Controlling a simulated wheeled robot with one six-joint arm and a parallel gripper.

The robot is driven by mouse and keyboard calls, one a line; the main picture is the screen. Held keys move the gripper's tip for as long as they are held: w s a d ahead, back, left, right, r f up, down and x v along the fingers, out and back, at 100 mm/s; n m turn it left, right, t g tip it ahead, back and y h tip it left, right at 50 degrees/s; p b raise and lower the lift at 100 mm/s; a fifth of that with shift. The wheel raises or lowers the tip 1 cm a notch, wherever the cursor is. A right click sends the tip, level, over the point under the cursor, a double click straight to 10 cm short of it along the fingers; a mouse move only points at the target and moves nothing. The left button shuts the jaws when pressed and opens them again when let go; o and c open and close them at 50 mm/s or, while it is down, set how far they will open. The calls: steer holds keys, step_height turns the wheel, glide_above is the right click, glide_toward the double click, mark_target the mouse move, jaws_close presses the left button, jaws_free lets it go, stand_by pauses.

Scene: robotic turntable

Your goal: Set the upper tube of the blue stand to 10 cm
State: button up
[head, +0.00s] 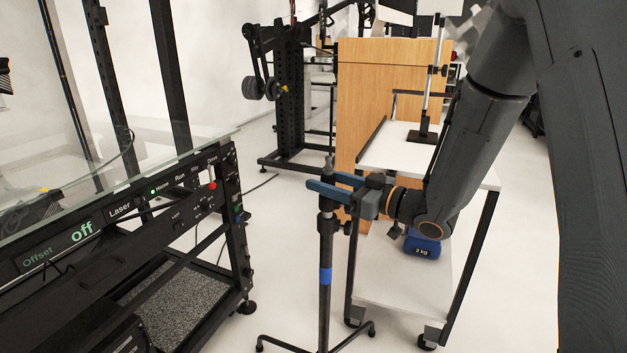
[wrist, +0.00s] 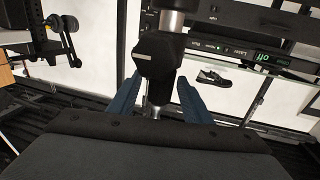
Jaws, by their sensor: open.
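The blue stand (head: 325,305) is a black upright pole with a blue band and splayed legs, near the centre of the head view. Its upper tube (head: 328,170) is a short grey piece at the top, with a dark collar and side knobs below it. My gripper (head: 325,186) is open, its blue fingers level with the top of the stand. In the wrist view, the fingers of my gripper (wrist: 158,92) lie on either side of the pole, with a gap visible on each side. No height scale is readable.
A black frame with a control panel (head: 120,207) stands left. A white two-shelf cart (head: 400,280) is close behind the stand on the right, bearing a blue 2 kg weight (head: 422,244) and a small rod stand (head: 424,125).

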steer(key=x, duration=0.3)
steer(key=shift+w+a, duration=0.1)
steer(key=shift+a, duration=0.2)
jaws_close()
